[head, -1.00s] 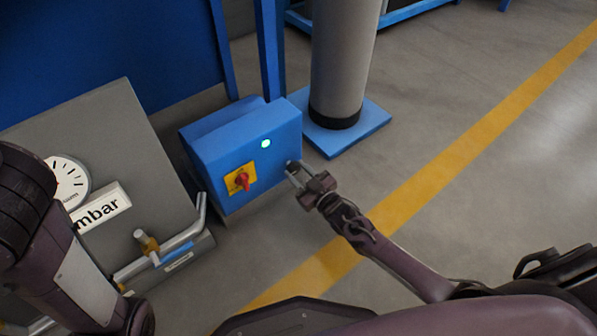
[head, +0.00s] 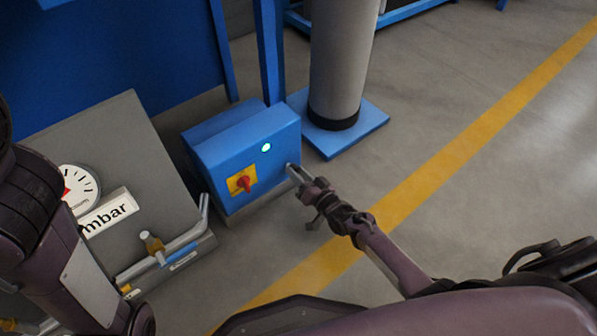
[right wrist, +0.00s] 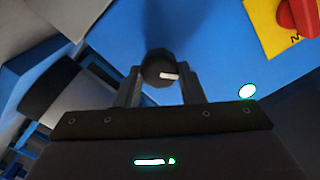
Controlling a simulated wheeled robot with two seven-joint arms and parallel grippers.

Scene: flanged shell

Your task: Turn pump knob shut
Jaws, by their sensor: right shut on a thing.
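The pump box (head: 235,150) is blue and stands on the floor at the middle left of the head view. Its dark round knob (right wrist: 158,66), with a white pointer mark, shows in the right wrist view; the mark points to the picture's right. My right gripper (head: 294,172) is at the box's right edge, its fingers shut on the knob, one on either side. It also shows in the right wrist view (right wrist: 161,85). In the head view the gripper largely hides the knob. My left arm is at the left edge; its gripper is out of view.
The box front carries a red switch on a yellow plate (head: 234,186) and a lit white lamp (head: 266,147). Left of it stand a grey unit with a gauge (head: 84,190), an "mbar" label and pipework (head: 180,240). A grey column (head: 338,70) rises behind. Floor to the right is clear.

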